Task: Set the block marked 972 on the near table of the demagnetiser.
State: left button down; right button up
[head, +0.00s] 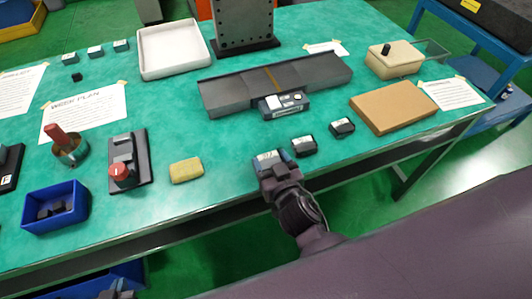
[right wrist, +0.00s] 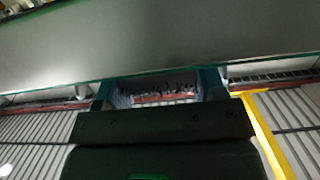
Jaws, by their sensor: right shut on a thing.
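The demagnetiser (head: 232,93) is a long dark grey unit on the green table, with flat sections on both sides of a brown strip and a small control box (head: 284,105) on its front. My right gripper (head: 272,165) is at the table's front edge, shut on a dark block with a pale label (head: 267,156); its number is too small to read. In the right wrist view its fingers (right wrist: 158,90) show, but the block is hard to make out. Two similar labelled blocks, one (head: 303,146) and another (head: 342,128), stand to the right. My left gripper (head: 117,291) barely shows at the bottom edge.
A cardboard-coloured slab (head: 393,107) and a beige box (head: 395,60) lie to the right. A white tray (head: 174,50) and a grey upright plate (head: 243,22) stand behind. A yellow sponge-like piece (head: 186,170) lies left.

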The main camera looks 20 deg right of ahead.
aim_at(266, 154)
jog(key=shift+w+r, duration=0.15)
jog(key=shift+w, duration=0.55)
jog(key=shift+w+a+f, duration=0.1)
jog(key=shift+w+f, duration=0.3)
jog(key=shift+w, duration=0.45)
jog(key=shift+w+f, duration=0.15)
jog(key=shift+f, duration=0.05)
jog(key=shift+f, duration=0.25)
jog(key=o, duration=1.3)
jog(key=shift+c, duration=0.2)
